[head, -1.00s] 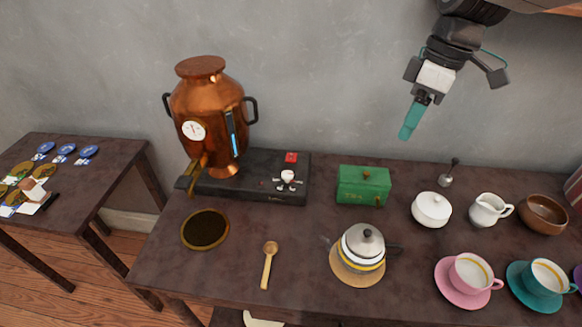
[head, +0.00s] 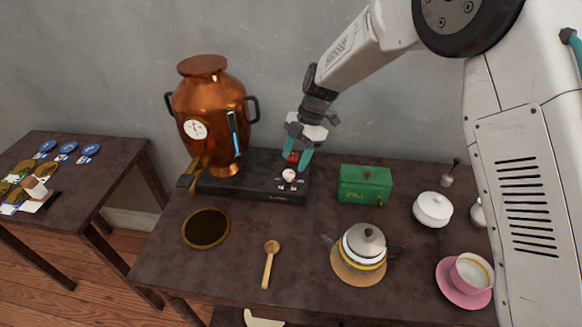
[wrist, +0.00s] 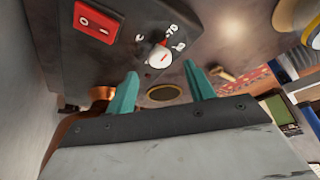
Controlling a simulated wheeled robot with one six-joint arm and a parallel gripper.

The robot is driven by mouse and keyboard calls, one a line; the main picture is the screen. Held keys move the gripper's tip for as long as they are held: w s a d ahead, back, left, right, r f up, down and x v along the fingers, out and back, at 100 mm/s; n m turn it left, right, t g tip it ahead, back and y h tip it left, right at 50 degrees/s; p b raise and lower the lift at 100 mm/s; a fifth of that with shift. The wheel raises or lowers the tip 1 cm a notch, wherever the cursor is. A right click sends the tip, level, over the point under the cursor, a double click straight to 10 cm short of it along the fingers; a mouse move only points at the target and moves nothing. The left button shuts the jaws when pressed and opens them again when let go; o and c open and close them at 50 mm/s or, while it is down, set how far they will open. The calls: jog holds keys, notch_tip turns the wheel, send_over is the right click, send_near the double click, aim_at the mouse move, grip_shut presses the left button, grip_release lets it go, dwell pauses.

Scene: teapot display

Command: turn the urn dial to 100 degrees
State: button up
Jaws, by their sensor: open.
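The copper urn (head: 207,105) stands on a black base (head: 245,186) at the back left of the table, with a round white gauge (head: 195,129) on its front. The white dial (head: 289,175) is on the base's right part, and a red switch (wrist: 99,22) is beside it. In the wrist view the dial (wrist: 158,56) has a red mark and white printed numbers around it, partly legible. My gripper (head: 299,158) is open above and behind the dial. Its teal fingertips (wrist: 163,82) are spread, with the dial beyond them and apart from them. The red switch is partly hidden in the head view.
A green box (head: 365,185) stands right of the base. A teapot (head: 364,246) on a round mat, a wooden spoon (head: 270,262) and a dark round mat (head: 206,228) lie in front. My arm covers the right side of the table.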

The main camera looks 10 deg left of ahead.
aim_at(289, 173)
jog(key=shift+x, duration=2.1)
jog(key=c, duration=1)
jog(key=shift+o, duration=0.2)
